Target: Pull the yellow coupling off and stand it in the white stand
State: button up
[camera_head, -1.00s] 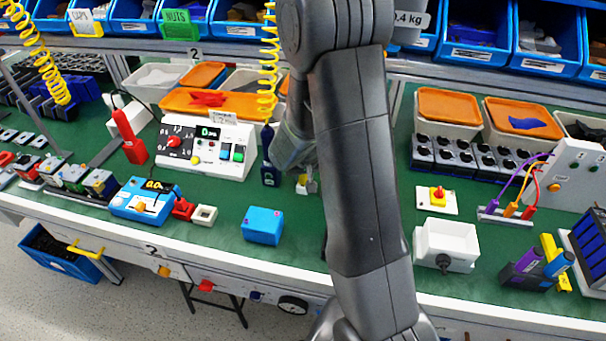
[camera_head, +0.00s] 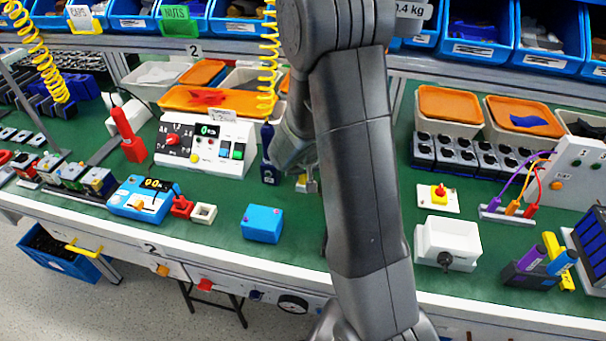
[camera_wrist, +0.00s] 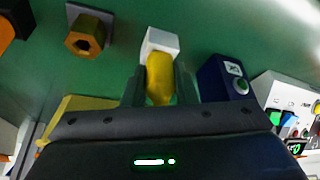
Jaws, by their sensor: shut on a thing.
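The yellow coupling (camera_wrist: 160,78) is between the two fingers of my gripper (camera_wrist: 159,88) in the wrist view. The fingers are shut on its sides. A white block (camera_wrist: 160,42) stands directly beyond the coupling and appears to meet its far end. I cannot tell whether the two are joined, or whether this block is the white stand. In the head view my arm hides most of the gripper and coupling. Only a small pale and yellow piece (camera_head: 306,184) shows beside the gripper.
A dark blue block (camera_wrist: 224,78) stands close right of the fingers in the wrist view. An orange hex piece on a grey base (camera_wrist: 86,36) is at upper left. In the head view, a white panel (camera_head: 205,146) and a blue box (camera_head: 262,224) stand left of my arm.

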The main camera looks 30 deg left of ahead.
jog(key=o, duration=1.1)
jog(key=shift+c, duration=0.2)
jog(key=v, duration=1.3)
jog(key=shift+s+r+p, duration=0.2)
jog(key=shift+r+p, duration=0.1)
jog(key=shift+d+f, duration=0.1)
jog(key=shift+d, duration=0.05)
jog(key=x, duration=1.3)
jog(key=shift+w+f, duration=0.2)
jog(key=shift+f, duration=0.05)
jog(key=shift+r, duration=0.1)
